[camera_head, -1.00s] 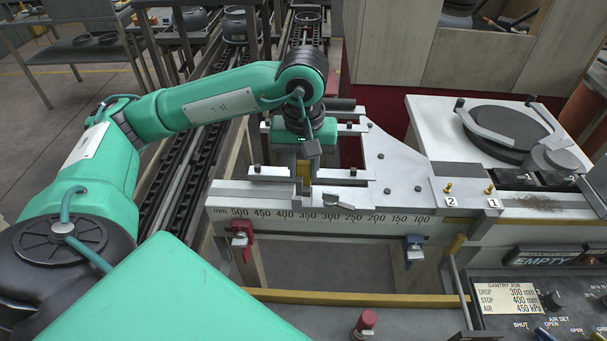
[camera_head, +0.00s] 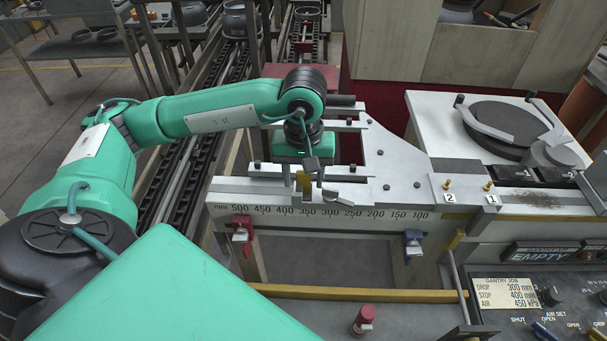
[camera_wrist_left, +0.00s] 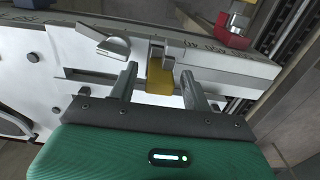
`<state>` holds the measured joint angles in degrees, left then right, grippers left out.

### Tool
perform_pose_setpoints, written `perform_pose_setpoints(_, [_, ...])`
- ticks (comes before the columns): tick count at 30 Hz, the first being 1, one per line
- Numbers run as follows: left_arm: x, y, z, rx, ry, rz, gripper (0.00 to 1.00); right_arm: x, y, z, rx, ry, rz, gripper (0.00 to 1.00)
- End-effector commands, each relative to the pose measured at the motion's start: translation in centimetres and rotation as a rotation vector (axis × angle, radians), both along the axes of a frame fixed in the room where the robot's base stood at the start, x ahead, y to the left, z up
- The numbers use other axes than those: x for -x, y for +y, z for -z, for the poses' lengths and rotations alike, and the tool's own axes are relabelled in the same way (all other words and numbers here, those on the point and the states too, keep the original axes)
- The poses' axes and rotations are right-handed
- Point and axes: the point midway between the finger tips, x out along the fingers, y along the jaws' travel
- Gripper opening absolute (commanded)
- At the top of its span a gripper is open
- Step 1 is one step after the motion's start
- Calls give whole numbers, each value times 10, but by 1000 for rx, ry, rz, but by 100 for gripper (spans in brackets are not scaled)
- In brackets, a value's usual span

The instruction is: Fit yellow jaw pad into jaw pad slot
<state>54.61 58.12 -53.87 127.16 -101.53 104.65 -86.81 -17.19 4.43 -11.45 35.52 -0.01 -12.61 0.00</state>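The yellow jaw pad (camera_head: 303,180) is at the front of the grey fixture, below my left gripper. In the left wrist view the yellow pad (camera_wrist_left: 160,78) lies between the two finger lines, with a visible gap to each finger. My left gripper (camera_wrist_left: 160,86) is open; its fingertips are close to the grey rail. A grey notched bracket (camera_wrist_left: 157,53) adjoins the pad; I cannot tell whether this is the jaw pad slot or how deep the pad sits. My right gripper is not in view.
A lever (camera_wrist_left: 112,47) sits on the rail beside the pad. A millimetre scale (camera_head: 320,217) runs along the front, with a red clamp (camera_head: 242,235) and a blue clamp (camera_head: 413,242) below. A white table with a dark disc (camera_head: 505,133) stands at right.

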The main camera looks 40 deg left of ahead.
Motion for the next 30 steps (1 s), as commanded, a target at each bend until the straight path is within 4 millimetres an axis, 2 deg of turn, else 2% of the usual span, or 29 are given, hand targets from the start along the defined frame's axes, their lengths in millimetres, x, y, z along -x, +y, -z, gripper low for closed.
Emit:
perform_pose_setpoints(8, [0,0,-6,0,0,0,49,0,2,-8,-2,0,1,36])
perform_pose_setpoints(10, [-1,0,-10,0,-4,0,49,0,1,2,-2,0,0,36])
perform_pose_setpoints(21, [-1,-1,-76,1,-6,1,49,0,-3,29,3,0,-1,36])
perform_pose_setpoints(30, [-1,0,-108,-1,-3,0,49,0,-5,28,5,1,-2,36])
